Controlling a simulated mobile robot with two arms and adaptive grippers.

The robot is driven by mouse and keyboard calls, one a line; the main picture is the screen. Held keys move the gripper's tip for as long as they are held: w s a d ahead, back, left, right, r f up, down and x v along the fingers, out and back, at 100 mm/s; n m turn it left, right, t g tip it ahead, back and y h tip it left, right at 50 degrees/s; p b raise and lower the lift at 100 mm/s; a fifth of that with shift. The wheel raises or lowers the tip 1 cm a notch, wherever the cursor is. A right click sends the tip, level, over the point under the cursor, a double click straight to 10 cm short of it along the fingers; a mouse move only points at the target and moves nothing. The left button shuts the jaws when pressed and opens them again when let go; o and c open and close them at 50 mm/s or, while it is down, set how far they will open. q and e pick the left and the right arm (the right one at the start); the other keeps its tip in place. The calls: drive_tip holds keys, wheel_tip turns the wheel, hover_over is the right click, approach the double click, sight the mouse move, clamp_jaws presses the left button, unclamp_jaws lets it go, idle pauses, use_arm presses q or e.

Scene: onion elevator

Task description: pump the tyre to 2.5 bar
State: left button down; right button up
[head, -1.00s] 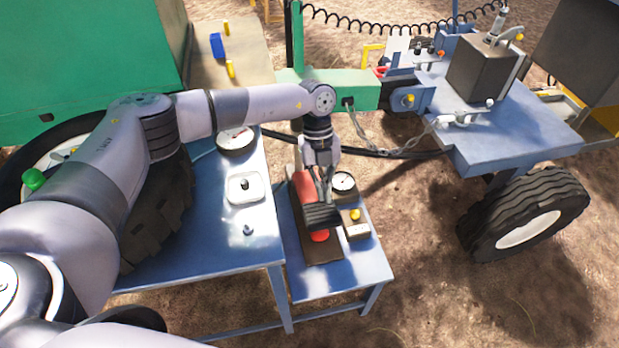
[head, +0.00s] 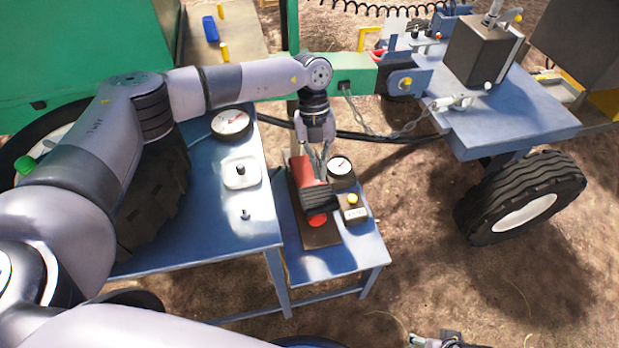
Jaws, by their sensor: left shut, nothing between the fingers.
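A red foot pump (head: 308,172) with a black ribbed pedal (head: 320,198) lies on a dark board on the small blue table. My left gripper (head: 319,176) is shut and empty, pointing down at the pedal's upper end; whether it touches is unclear. A small round gauge (head: 341,166) stands right of the pump. A larger dial gauge (head: 231,122) with a red needle is on the bigger blue table; its reading is too small to tell. The big black tyre (head: 150,205) at the left is partly hidden by my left arm. My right gripper (head: 432,341) shows only partly at the bottom edge.
A box with a yellow button (head: 354,209) sits right of the pump. A white dish with a black knob (head: 240,172) and a small dark cap (head: 245,214) are on the bigger table (head: 210,241).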

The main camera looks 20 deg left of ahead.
use_arm(q)
wheel_tip(320, 180, up, 8)
drive_tip(key=w+a+m+b, duration=0.1)
drive_tip(key=w+a+m, duration=0.1)
drive_tip(key=m, duration=1.3)
drive_tip(key=shift+b, duration=0.35)
use_arm(e)
wheel_tip(320, 180, up, 7)
drive_tip(key=shift+s, duration=0.2)
drive_tip(key=shift+d, duration=0.1)
use_arm(q)
approach(319, 198)
drive_tip(key=b+x, duration=0.2)
drive_tip(key=x, duration=0.5)
drive_tip(key=shift+w, duration=0.1)
drive_tip(key=shift+f, duration=0.15)
use_arm(e)
drive_tip(key=shift+s+r+t, duration=0.3)
drive_tip(key=shift+s+r, duration=0.05)
